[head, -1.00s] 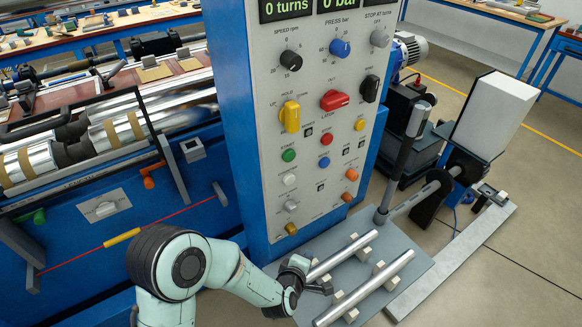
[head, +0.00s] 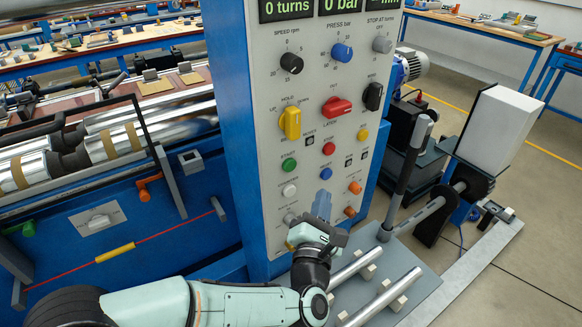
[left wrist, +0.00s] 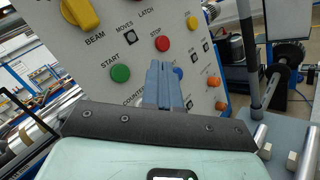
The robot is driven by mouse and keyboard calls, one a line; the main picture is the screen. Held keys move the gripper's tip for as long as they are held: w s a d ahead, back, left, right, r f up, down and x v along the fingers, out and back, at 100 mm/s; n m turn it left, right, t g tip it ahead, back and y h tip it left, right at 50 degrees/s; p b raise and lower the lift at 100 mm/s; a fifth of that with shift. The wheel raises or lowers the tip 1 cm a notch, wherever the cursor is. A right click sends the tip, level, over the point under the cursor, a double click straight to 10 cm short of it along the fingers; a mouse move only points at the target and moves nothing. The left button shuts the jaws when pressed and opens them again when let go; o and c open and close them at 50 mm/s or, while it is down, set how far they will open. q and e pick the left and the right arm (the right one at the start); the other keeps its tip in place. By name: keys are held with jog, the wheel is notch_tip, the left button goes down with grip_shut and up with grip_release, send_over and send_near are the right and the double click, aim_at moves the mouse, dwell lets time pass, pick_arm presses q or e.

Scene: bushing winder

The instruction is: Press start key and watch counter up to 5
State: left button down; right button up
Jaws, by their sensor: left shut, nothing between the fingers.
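The start key is a green round button (head: 289,164) on the grey face of the blue control cabinet (head: 229,120). It also shows in the left wrist view (left wrist: 120,73) under the label START. The counter display (head: 286,9) at the top of the panel reads 0 turns. My left gripper (head: 322,203) is shut and empty, with its blue fingers pointing up in front of the lower panel. It is below and to the right of the green button, apart from it. In the left wrist view the fingers (left wrist: 163,82) cover part of a blue button. My right gripper is not in view.
A red stop button (head: 328,148) and a blue button (head: 326,174) sit near the fingers. A yellow knob (head: 290,123) is above the green button. A lever (head: 407,170) and a plate with metal bars (head: 384,297) stand to the right.

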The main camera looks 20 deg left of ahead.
aim_at(290, 166)
pick_arm(q)
jog(key=shift+w+a, duration=0.1)
jog(key=w+a+p, duration=0.2)
jog(key=w+a, duration=0.3)
jog(key=a, duration=0.1)
jog(key=shift+w+a, duration=0.15)
jog(key=shift+a, duration=0.25)
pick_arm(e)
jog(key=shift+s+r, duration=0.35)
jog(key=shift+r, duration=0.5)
pick_arm(q)
jog(key=shift+f, duration=0.1)
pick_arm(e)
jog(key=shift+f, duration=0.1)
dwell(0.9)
pick_arm(q)
jog(key=shift+w+a+b, duration=0.25)
jog(key=shift+a+b, duration=0.1)
jog(key=shift+b, duration=0.25)
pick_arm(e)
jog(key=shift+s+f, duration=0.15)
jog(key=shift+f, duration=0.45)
